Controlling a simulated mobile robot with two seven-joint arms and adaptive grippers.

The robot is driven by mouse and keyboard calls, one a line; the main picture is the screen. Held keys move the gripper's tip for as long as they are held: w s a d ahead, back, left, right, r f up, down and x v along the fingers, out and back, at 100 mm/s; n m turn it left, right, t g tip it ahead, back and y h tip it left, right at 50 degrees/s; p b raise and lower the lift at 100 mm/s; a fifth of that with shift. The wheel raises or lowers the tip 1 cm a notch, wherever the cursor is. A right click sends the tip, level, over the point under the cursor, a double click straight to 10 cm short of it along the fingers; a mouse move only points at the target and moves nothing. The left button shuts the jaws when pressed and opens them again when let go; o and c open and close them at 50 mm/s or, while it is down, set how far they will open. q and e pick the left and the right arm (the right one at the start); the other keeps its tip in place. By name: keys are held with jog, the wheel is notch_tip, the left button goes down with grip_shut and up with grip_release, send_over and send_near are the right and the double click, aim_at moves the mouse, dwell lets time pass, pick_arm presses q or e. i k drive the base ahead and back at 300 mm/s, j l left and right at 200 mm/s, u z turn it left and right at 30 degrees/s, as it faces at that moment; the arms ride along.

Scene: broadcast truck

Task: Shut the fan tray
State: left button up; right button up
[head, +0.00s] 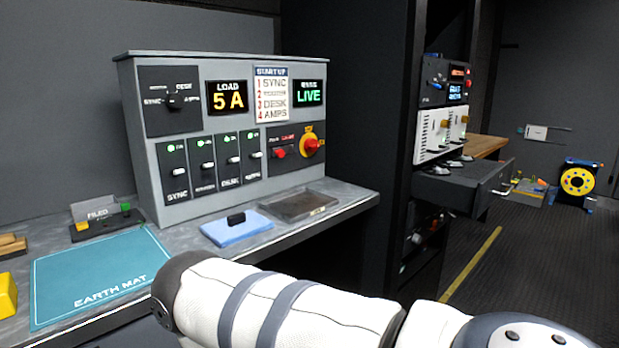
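The fan tray looks to be the dark drawer (468,187) in the equipment rack at the right. It stands pulled out of the rack toward the aisle, with its front panel well clear of the rack face. A white arm of mine with grey bands crosses the bottom of the head view, in front of the desk and well apart from the drawer. Neither of my grippers is in view.
A grey control panel (228,72) stands on the desk, with a teal earth mat (95,270), a blue cloth (236,228) and a dark shallow tray (322,208). White rack units (432,135) sit above the drawer. A cable reel (578,182) stands behind. The aisle floor (520,270) is clear.

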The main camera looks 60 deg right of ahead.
aim_at(467, 184)
jog(key=j+z, duration=0.1)
jog(key=z, duration=2.9)
